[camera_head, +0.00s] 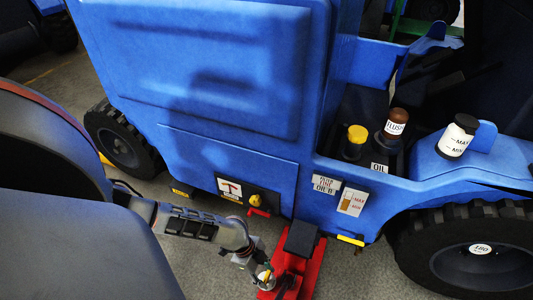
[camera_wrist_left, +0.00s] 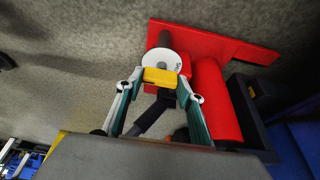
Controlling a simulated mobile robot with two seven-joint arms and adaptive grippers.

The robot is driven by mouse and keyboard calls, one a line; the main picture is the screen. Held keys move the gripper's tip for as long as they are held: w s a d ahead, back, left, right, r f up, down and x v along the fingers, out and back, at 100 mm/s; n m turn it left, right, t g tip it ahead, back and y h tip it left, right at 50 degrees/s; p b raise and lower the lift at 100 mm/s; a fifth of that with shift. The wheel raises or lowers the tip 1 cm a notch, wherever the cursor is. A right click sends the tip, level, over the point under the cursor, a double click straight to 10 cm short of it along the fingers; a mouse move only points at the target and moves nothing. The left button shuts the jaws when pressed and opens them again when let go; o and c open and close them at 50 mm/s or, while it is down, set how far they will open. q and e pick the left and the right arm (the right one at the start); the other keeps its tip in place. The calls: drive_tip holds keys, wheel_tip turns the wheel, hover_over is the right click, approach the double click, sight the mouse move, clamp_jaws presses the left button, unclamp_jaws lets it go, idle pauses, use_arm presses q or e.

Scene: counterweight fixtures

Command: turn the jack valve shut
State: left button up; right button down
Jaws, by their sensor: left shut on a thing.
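The red jack (camera_head: 304,272) stands on the floor beside the blue vehicle, with a dark pad on top. In the left wrist view its red base (camera_wrist_left: 225,42) and red cylinder (camera_wrist_left: 217,100) show. The jack valve has a yellow bar (camera_wrist_left: 160,76) in front of a white marked disc (camera_wrist_left: 158,60); the marking is too small to read. My left gripper (camera_wrist_left: 160,82) is shut on the valve's yellow bar, one fingertip on each side. In the head view the left gripper (camera_head: 262,268) is at the jack's left side and partly hides the valve. My right gripper is not in view.
The blue vehicle (camera_head: 200,80) rises close behind the jack, with a black wheel (camera_head: 120,145) at left and a larger one (camera_head: 480,255) at right.

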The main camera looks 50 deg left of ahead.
use_arm(q)
drive_tip(key=shift+s+f, duration=0.1)
drive_tip(key=shift+s, duration=0.05)
drive_tip(key=o, duration=1.1)
drive_tip(key=shift+a, duration=0.1)
drive_tip(key=v, duration=1.2)
